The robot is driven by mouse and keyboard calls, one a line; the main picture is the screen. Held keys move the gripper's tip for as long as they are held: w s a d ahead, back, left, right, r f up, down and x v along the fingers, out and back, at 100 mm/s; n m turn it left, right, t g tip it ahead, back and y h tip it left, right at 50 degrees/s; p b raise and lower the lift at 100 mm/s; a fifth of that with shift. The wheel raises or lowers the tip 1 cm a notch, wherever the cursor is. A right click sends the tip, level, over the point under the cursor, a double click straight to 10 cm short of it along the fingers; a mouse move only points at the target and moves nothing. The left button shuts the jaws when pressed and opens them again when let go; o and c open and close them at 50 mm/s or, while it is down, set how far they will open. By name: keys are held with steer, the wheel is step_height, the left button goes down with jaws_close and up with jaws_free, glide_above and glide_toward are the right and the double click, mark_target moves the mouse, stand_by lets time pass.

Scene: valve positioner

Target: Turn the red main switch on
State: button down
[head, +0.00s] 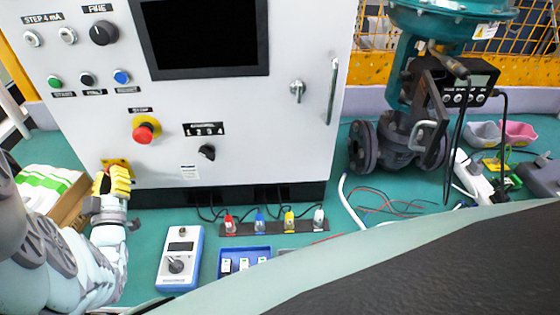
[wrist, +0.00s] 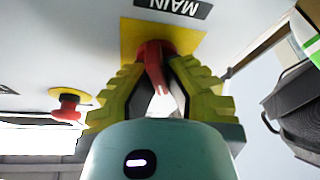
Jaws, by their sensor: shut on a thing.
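The red main switch (wrist: 154,62) sits on a yellow plate (wrist: 185,38) on the cabinet face, under a label reading MAIN, upside down in the wrist view. My gripper (wrist: 158,72) has its yellow fingers closed around the red handle, one on each side. In the head view my gripper (head: 115,180) is at the cabinet's lower left, in front of the yellow plate (head: 112,164). The gripper hides the red handle there. The handle's exact angle is hard to tell.
The grey cabinet (head: 240,130) carries a red emergency stop button (head: 145,131), a black selector (head: 207,152) and a dark screen (head: 203,38). A blue-white meter (head: 180,258) and a blue tray (head: 245,252) lie on the green table. A valve (head: 400,140) stands at right.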

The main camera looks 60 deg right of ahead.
steer(key=shift+d+m+g+b, duration=0.1)
steer(key=shift+m+g+b, duration=0.2)
steer(key=shift+m, duration=0.5)
stand_by(0.8)
steer(key=shift+m+h+b, duration=0.35)
steer(key=shift+m+h, duration=0.25)
steer(key=shift+s+d+f+m+g+h+b, duration=0.1)
steer(key=shift+s+f+m+g+h+b, duration=0.1)
steer(key=shift+m+g+h+b, duration=0.5)
steer(key=m+g+b, duration=0.1)
steer(key=m, duration=0.2)
steer(key=m+g+h+b, duration=0.1)
steer(key=m+b, duration=0.1)
steer(key=m, duration=0.1)
steer(key=m+g+b, duration=0.1)
steer(key=m, duration=0.1)
steer(key=m+g+h+b, duration=0.1)
steer(key=m+b, duration=0.1)
steer(key=m, duration=0.1)
steer(key=shift+s+d+g, duration=0.1)
steer(key=shift+g, duration=0.2)
steer(key=shift+r+m+g+b, duration=0.1)
steer(key=shift+m+g+b, duration=0.85)
steer(key=shift+m, duration=1.05)
